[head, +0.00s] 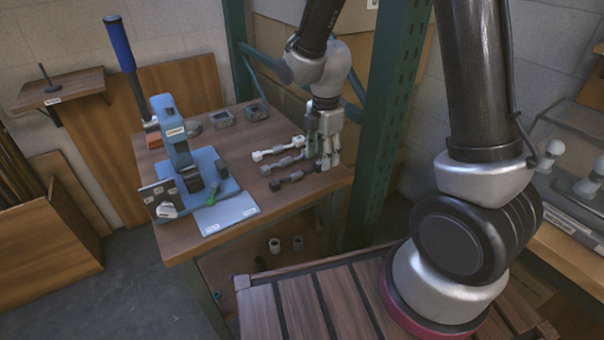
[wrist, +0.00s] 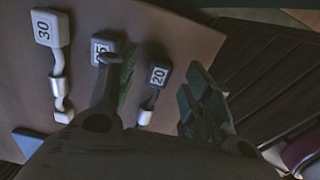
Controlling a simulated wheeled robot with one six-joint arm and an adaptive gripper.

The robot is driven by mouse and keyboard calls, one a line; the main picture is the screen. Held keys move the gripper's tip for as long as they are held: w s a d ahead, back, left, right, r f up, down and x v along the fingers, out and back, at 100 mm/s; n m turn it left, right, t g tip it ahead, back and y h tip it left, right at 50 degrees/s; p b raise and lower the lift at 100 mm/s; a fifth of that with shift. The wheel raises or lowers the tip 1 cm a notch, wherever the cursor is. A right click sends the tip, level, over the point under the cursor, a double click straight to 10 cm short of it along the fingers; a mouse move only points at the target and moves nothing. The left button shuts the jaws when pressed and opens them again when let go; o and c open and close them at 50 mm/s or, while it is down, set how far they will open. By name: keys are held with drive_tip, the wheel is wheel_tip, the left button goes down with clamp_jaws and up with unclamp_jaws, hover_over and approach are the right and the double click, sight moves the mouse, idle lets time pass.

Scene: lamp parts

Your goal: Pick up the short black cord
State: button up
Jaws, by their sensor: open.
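The short black cord (head: 293,177) lies on the table near its front right edge, closest of three cords in a row. In the wrist view its dark plug marked 20 (wrist: 158,75) shows between my fingers. My gripper (head: 323,158) is open and empty, pointing down over the right ends of the cords. In the wrist view one finger of my gripper (wrist: 162,78) is on each side of the black cord. The left finger partly covers the grey cord (wrist: 104,45), marked 25. I cannot tell the exact height of the fingertips above the table.
A white cord (head: 270,153), marked 30, lies farthest back in the row. A blue stand (head: 180,150) and a pale sheet (head: 227,212) are to the left. Two small grey boxes (head: 222,118) stand behind. A green post (head: 392,130) rises close right of the table.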

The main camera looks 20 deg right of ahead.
wheel_tip(320, 180, down, 2)
drive_tip(key=shift+f, duration=0.2)
drive_tip(key=shift+c, duration=0.2)
clamp_jaws()
